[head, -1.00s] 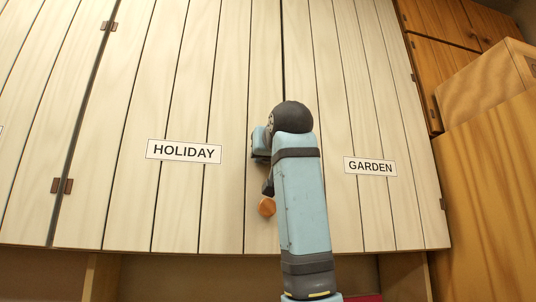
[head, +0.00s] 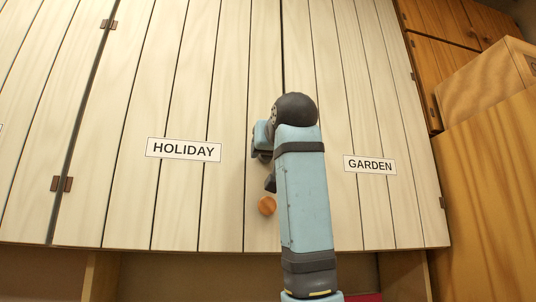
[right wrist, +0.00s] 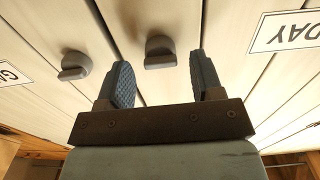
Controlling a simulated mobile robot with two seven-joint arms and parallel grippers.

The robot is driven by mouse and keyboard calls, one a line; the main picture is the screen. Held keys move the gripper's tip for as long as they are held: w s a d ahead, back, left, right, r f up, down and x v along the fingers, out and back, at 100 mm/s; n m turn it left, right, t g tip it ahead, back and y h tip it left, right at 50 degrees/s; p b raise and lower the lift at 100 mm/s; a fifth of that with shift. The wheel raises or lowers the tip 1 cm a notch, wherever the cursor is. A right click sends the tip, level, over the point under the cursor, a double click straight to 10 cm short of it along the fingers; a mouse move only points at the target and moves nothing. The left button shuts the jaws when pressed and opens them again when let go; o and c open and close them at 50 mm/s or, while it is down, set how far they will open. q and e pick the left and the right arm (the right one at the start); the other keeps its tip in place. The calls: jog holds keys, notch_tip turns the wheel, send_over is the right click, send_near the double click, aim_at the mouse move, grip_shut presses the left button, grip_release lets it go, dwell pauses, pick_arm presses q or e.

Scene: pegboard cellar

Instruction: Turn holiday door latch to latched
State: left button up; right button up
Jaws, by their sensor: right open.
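The holiday door (head: 135,120) is a pale planked panel with a HOLIDAY label (head: 184,150). Its dark grey latch (right wrist: 160,48) shows in the right wrist view, a rounded base with a short bar lying roughly crosswise in that picture. My right gripper (right wrist: 160,62) is open, with one finger on each side of this latch and visible gaps to both. I cannot tell how deep the fingers reach around it. In the head view my right arm hides the latch. My left gripper is in neither view.
The garden door (head: 350,100) with its GARDEN label (head: 370,165) adjoins on the right. A similar grey latch (right wrist: 74,65) sits on it, outside my fingers. A round wooden knob (head: 267,205) is low on the holiday door. A wooden cabinet (head: 490,190) stands at the right.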

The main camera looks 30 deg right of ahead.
jog(key=b+v, duration=0.1)
jog(key=v, duration=1.1)
